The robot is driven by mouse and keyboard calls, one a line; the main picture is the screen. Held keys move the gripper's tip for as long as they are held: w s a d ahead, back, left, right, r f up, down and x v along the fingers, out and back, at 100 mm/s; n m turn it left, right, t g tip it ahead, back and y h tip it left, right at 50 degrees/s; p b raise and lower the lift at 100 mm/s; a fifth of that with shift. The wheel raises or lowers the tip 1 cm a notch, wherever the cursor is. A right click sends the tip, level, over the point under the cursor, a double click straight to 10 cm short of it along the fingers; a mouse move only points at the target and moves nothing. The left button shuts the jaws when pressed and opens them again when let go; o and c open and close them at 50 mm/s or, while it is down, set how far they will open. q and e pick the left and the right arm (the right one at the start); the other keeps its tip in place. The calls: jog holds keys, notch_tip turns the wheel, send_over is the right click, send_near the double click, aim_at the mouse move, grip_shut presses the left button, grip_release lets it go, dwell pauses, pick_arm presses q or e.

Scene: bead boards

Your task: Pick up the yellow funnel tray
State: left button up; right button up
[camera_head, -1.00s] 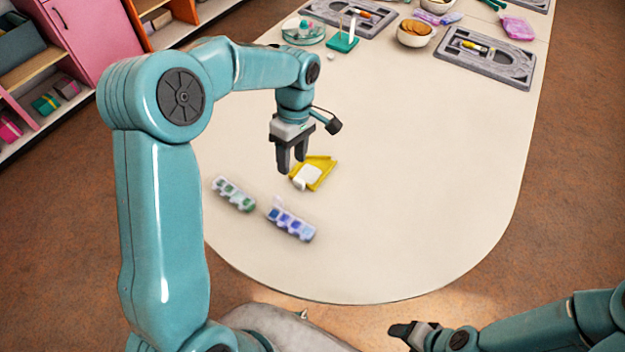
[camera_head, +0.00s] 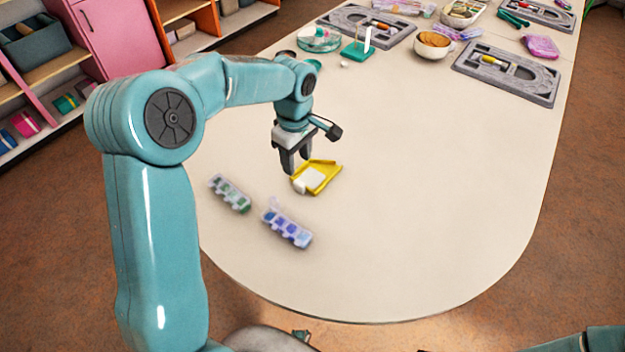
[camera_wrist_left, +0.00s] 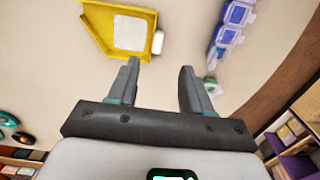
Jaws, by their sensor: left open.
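The yellow funnel tray (camera_head: 328,181) lies on the cream table, with a white patch inside it and a small white piece (camera_wrist_left: 157,42) at its edge. In the left wrist view the tray (camera_wrist_left: 97,37) is at the upper left, partly cut off by the frame's top. My left gripper (camera_head: 290,168) points down beside the tray's left side, with its fingers apart and nothing between them. In the wrist view the left gripper (camera_wrist_left: 159,68) has one finger close to the tray's edge in the picture; contact cannot be told. My right gripper is out of view.
A green bead box (camera_head: 230,194) and a blue-purple bead box (camera_head: 287,228) lie left of and below the tray. Grey bead boards (camera_head: 507,72), a bowl (camera_head: 432,47) and a teal stand (camera_head: 357,51) sit at the far end. The table right of the tray is clear.

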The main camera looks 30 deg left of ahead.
aim_at(300, 183)
pick_arm(q)
notch_tip(300, 183, down, 4)
jog(key=shift+a, duration=0.1)
jog(key=f, duration=0.5)
jog(key=shift+w+d+f, duration=0.2)
jog(key=shift+w+f, duration=0.05)
jog(key=shift+w, duration=0.05)
jog(key=shift+s+r, duration=0.15)
grip_shut()
